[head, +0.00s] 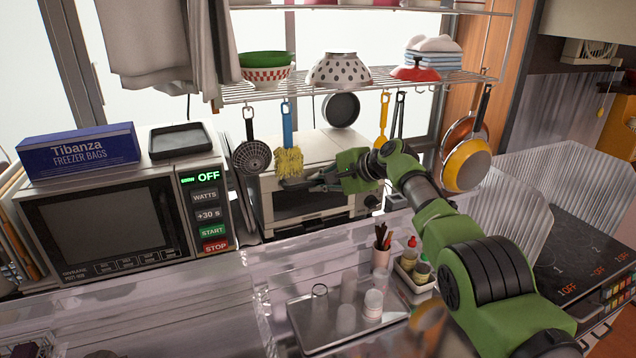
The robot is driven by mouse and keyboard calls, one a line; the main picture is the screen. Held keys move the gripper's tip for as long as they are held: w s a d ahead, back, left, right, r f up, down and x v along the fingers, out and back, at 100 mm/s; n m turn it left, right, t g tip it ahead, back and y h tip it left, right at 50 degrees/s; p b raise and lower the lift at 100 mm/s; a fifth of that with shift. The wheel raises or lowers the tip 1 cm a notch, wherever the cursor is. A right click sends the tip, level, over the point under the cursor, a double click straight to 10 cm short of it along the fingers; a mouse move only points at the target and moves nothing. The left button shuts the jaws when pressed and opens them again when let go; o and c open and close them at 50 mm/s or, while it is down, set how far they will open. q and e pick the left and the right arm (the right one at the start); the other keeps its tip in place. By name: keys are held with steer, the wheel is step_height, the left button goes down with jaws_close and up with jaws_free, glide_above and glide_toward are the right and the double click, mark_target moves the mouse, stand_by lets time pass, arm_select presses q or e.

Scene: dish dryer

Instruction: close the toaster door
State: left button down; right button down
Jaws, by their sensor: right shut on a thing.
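The toaster (300,165) is a cream and metal box on the counter, right of the microwave. Its door (312,218) is on the front, and a dark window or opening shows there; I cannot tell how far the door stands open. My right gripper (322,182) reaches in from the right and is shut at the upper part of the toaster's front, on what looks like the door handle. The gripper and wrist hide part of the front and most of the handle. My left gripper is not in view.
A microwave (105,222) stands at left with a freezer bag box (80,150) on top. Utensils, including a yellow brush (289,160), hang from a wire shelf (355,80) above the toaster. A metal tray (318,328) with jars lies in front.

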steer(key=c, duration=2.4)
jaws_free()
steer(key=shift+o, duration=0.2)
steer(key=shift+d+r, duration=0.1)
steer(key=shift+r, duration=0.05)
steer(key=shift+s+d+r, duration=0.25)
steer(key=shift+d, duration=0.1)
steer(key=v, duration=1)
steer(key=shift+s+d, duration=0.15)
steer(key=shift+s, duration=0.2)
